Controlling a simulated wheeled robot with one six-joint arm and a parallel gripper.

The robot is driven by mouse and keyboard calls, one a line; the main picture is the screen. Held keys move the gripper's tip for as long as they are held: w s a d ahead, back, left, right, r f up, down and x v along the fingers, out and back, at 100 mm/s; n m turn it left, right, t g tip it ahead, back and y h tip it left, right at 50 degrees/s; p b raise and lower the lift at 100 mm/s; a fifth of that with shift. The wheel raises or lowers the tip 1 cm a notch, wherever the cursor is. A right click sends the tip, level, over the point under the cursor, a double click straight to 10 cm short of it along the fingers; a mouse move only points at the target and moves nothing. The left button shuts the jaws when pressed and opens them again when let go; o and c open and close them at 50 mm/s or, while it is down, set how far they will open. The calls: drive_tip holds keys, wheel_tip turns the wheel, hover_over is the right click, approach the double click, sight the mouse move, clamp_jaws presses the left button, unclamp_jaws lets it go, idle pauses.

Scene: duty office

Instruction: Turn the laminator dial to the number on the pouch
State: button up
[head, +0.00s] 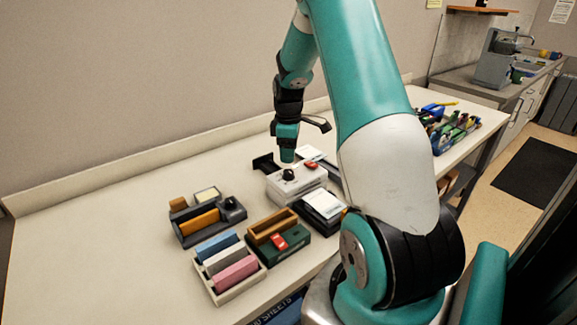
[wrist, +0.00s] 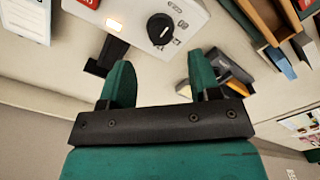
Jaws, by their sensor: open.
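The white laminator (head: 297,186) stands mid-table with a round black dial (head: 288,174) on its top. In the wrist view the dial (wrist: 160,28) has a pale pointer line and small printed numbers around it, too small to read surely. My gripper (head: 287,157) points down just above the dial. In the wrist view my gripper (wrist: 163,70) is open and empty, its teal fingers apart from the dial. A white printed sheet (head: 323,204), perhaps the pouch, lies on a black tray beside the laminator; its number is not readable.
Left of the laminator are a dark desk organiser (head: 207,232), a box of coloured folders (head: 229,267) and a green box with a wooden tray (head: 272,226). Colourful items (head: 452,130) crowd the right end. The table's left part is clear.

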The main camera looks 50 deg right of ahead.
sight(288, 171)
wheel_tip(288, 171, down, 7)
drive_tip(key=shift+r+p, duration=0.2)
drive_tip(key=shift+p, duration=0.35)
drive_tip(key=shift+c, duration=0.2)
drive_tip(key=c, duration=0.9)
